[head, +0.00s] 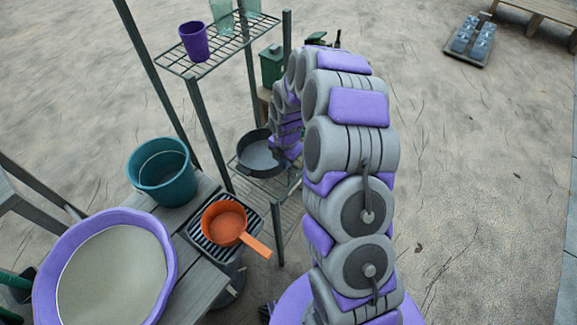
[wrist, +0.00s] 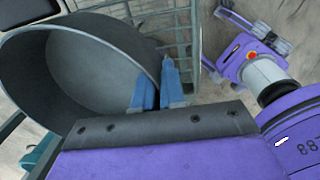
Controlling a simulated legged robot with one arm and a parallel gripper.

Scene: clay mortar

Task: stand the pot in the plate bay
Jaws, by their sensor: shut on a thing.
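A dark grey round pot (head: 257,160) is at the lower wire shelf (head: 268,188) of the metal rack in the head view. It fills the upper left of the wrist view (wrist: 85,65), its open mouth and inside showing. My gripper's blue fingers (wrist: 158,82) are shut on the pot's wall at the rim. In the head view my arm curves over to the pot and its end hides the pot's right side. I cannot tell whether the pot's base touches the shelf. No plate bay can be made out for certain.
The rack's upper wire shelf (head: 232,48) holds a purple cup (head: 194,41) and clear green glasses. A rack post stands close left of the pot. An orange saucepan (head: 225,222), a teal bucket (head: 161,172) and a purple basin (head: 168,238) are nearer. A green canister (head: 271,66) stands behind.

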